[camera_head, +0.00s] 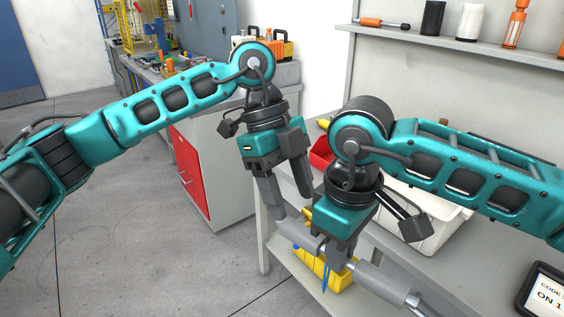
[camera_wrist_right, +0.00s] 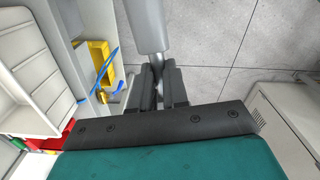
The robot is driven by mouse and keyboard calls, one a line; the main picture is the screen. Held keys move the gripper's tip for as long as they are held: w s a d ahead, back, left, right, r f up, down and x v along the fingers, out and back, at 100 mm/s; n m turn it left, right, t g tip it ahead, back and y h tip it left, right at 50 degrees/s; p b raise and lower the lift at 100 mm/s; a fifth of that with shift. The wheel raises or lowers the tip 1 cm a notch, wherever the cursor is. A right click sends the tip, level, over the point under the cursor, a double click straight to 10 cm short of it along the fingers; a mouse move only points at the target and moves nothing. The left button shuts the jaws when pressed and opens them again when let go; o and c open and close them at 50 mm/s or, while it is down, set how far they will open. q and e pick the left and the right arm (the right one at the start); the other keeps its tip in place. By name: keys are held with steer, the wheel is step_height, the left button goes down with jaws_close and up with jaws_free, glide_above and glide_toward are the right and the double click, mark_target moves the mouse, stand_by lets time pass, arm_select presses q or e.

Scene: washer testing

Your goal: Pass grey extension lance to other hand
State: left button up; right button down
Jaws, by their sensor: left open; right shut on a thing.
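The grey extension lance (camera_head: 380,283) is a long grey cylinder slanting from the centre of the head view down to the right. My right gripper (camera_head: 335,258) is shut on its middle and hides part of it. In the right wrist view the lance (camera_wrist_right: 147,25) runs up from between the right fingers (camera_wrist_right: 158,85). My left gripper (camera_head: 292,205) is open, its fingers pointing down at the lance's upper-left end. One left fingertip overlaps that end in the picture; I cannot tell whether they touch. Nothing shows held between the left fingers.
A white bin (camera_head: 428,225) and a tablet (camera_head: 545,291) are on the grey bench at the right. A yellow bin (camera_head: 334,283) sits on a lower shelf behind the lance. A cabinet with a red door (camera_head: 188,178) stands behind the left arm. Floor at left is clear.

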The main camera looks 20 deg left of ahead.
mark_target(301, 225)
arm_select(q)
steer(key=x, duration=0.6)
steer(key=shift+r, duration=0.1)
steer(key=shift+w, duration=0.1)
jaws_close()
arm_select(e)
steer(key=shift+s+a, duration=0.1)
steer(key=shift+s, duration=0.05)
arm_select(q)
steer(key=shift+r, duration=0.1)
arm_select(e)
steer(key=c, duration=1.3)
jaws_free()
steer(key=shift+o, duration=1.2)
steer(key=shift+r, duration=0.1)
